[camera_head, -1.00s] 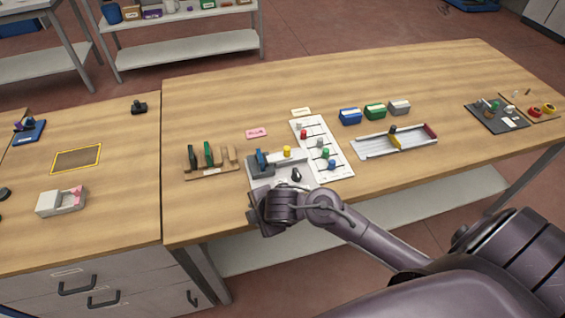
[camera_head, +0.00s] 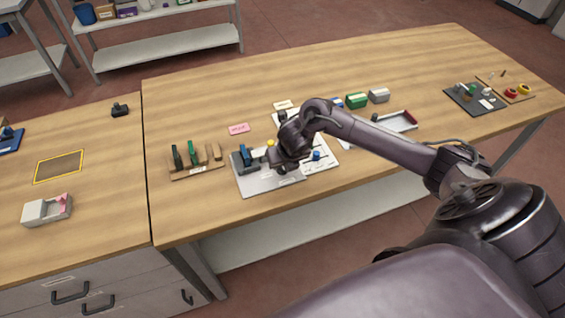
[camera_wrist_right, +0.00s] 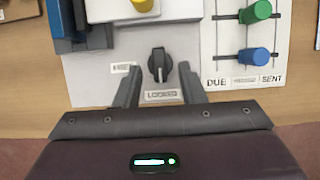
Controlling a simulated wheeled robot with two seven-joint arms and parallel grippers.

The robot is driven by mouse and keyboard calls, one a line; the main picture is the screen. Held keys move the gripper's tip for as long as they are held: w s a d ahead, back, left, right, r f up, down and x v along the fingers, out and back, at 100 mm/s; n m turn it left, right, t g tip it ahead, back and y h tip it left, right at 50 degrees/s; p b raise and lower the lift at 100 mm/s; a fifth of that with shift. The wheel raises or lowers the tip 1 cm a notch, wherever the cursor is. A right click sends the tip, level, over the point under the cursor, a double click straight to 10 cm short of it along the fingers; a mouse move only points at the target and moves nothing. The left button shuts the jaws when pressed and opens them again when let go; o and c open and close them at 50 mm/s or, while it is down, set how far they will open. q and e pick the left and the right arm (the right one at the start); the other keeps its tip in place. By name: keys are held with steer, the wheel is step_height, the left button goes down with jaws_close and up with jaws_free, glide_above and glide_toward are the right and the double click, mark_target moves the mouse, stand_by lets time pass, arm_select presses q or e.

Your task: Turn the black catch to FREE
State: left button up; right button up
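The black catch (camera_wrist_right: 158,66) is a small knob on the light grey plate of the edger (camera_wrist_right: 90,80) in the right wrist view. Its pointer end is toward the label reading LOCKED (camera_wrist_right: 162,96), and another small label (camera_wrist_right: 123,68) sits to its left, too small to read. My right gripper (camera_wrist_right: 157,80) is open, with one finger on each side of the catch and a gap on both sides. In the head view my right gripper (camera_head: 285,160) is over the edger plate (camera_head: 265,182) and hides the catch. My left gripper is not in view.
A yellow knob (camera_wrist_right: 142,5) and a blue part (camera_wrist_right: 72,25) stand behind the catch. A white board with green (camera_wrist_right: 257,12) and blue (camera_wrist_right: 254,55) knobs, marked DUE and SENT, lies to the right. A wooden rack (camera_head: 195,165) stands left of the edger.

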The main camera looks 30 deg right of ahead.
steer(key=shift+x, duration=1.05)
steer(key=shift+c, duration=0.2)
jaws_close()
